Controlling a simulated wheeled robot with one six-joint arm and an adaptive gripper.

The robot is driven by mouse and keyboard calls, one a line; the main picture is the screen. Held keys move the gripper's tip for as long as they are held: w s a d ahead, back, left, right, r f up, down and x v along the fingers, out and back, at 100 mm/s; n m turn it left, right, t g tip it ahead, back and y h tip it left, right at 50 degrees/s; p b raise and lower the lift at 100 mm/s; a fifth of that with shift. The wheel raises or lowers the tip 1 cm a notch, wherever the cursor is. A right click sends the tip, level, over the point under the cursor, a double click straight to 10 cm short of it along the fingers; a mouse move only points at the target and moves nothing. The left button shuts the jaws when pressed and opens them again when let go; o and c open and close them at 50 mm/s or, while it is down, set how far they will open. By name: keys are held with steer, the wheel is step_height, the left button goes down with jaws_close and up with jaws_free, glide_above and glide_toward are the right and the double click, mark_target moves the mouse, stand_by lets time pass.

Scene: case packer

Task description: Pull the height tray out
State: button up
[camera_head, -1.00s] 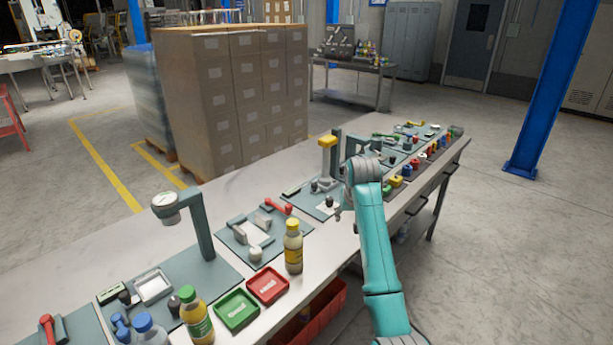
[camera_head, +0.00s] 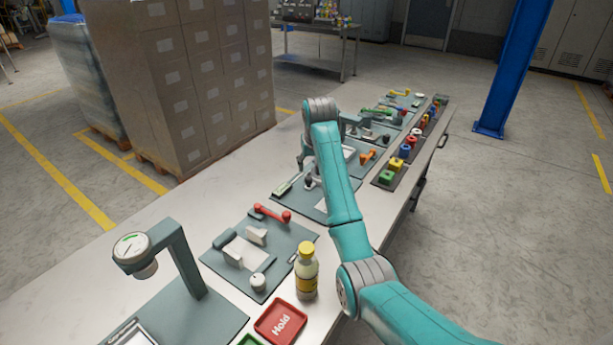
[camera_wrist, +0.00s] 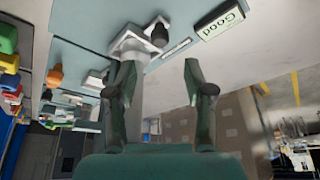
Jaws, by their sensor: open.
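My gripper (camera_wrist: 160,82) is open and empty in the wrist view, its two dark green fingers spread apart. Beyond the fingers is a white square tray-like piece (camera_wrist: 124,47) with a pale post over it and a black knob (camera_wrist: 159,35) beside it. I cannot tell for sure that this piece is the height tray. A sign reading "Good" (camera_wrist: 219,21) lies beside it. The gripper there is mostly hidden behind the arm.
A station with a round dial gauge (camera_head: 131,247) stands front left. A yellow-capped bottle (camera_head: 306,272) and a red "Hold" tray (camera_head: 281,322) are near the front edge. Several coloured blocks (camera_head: 397,163) line the right edge. Stacked cartons (camera_head: 185,80) stand behind the bench.

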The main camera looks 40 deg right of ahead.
mark_target(309, 178)
steer(key=x, duration=0.8)
steer(key=shift+f, duration=0.3)
jaws_close()
